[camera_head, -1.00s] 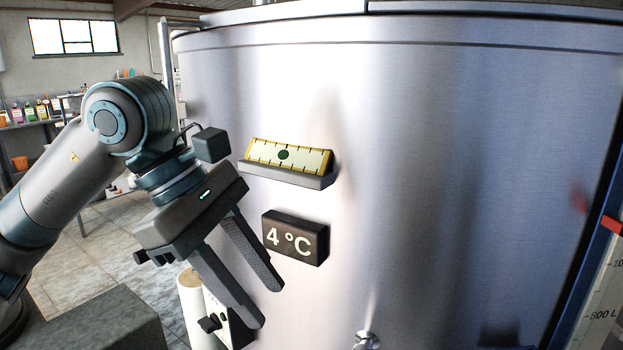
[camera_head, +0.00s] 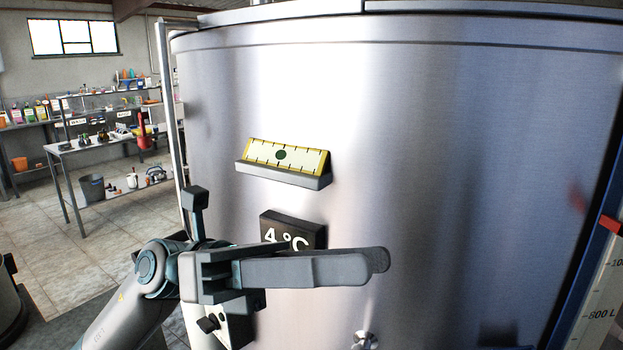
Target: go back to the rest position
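My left gripper (camera_head: 377,262) is in front of the lower part of the steel tank (camera_head: 450,150), its fingers pointing right. I see it side on, and the near finger overlaps most of the far one. The far fingertip shows offset behind the near one, so the fingers look apart, with nothing seen between them. The gripper covers the lower part of the black 4 °C display (camera_head: 272,221). My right gripper is not in view.
A yellow-edged gauge with a dark green dot (camera_head: 281,154) sits on a small grey ledge on the tank, above the display. A metal knob (camera_head: 364,340) is below the fingers. A level scale (camera_head: 606,290) stands at right. Shelves and a bench (camera_head: 62,146) are at far left.

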